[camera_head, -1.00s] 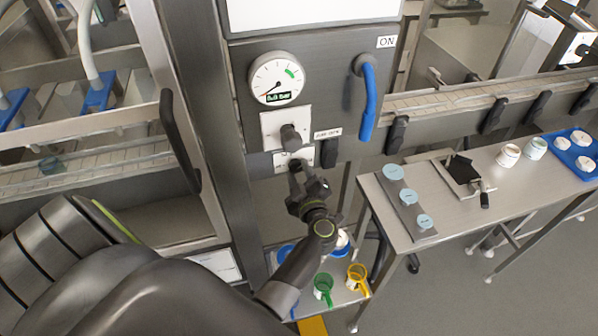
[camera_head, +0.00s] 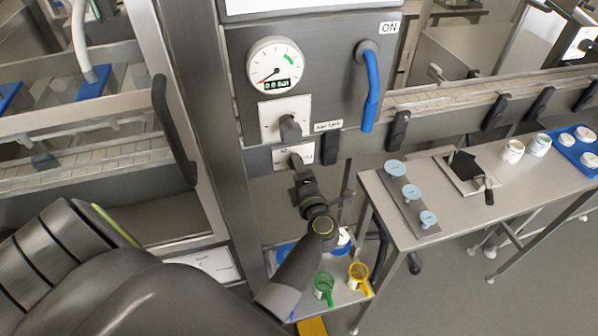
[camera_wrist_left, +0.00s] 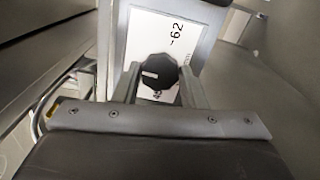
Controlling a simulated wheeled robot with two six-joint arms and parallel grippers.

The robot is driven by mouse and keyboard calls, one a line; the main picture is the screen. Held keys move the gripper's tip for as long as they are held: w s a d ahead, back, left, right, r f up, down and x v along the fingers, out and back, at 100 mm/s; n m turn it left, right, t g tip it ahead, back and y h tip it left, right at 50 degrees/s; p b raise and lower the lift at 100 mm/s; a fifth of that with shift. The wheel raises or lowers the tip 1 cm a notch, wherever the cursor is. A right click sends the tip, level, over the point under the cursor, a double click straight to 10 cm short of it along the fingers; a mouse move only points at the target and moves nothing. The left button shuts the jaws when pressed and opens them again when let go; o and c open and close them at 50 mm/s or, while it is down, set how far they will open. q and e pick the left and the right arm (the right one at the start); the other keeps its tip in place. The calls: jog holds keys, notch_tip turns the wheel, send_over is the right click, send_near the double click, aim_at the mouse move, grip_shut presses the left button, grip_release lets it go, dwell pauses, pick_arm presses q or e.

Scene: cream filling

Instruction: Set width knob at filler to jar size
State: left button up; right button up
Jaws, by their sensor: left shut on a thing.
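The width knob (camera_wrist_left: 158,70) is black and faceted, with a short white mark that lies nearly level, left of its middle, in the left wrist view. It sits on a white scale plate (camera_wrist_left: 150,35) printed with "62"; another number is partly hidden by the knob. My left gripper (camera_wrist_left: 157,80) is shut on the knob, one finger on each side. In the head view my left gripper (camera_head: 298,170) reaches up to the lower white plate (camera_head: 281,156), where it hides most of the knob. My right gripper is not in view.
Above are a larger grey knob (camera_head: 290,128), a round pressure gauge (camera_head: 275,67) and a blue lever (camera_head: 369,90) near an "ON" label. A steel side table (camera_head: 450,215) stands at right.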

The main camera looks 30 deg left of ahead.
pick_arm(q)
jog(key=shift+n+b, duration=0.8)
jog(key=shift+n, duration=1.2)
jog(key=o, duration=1)
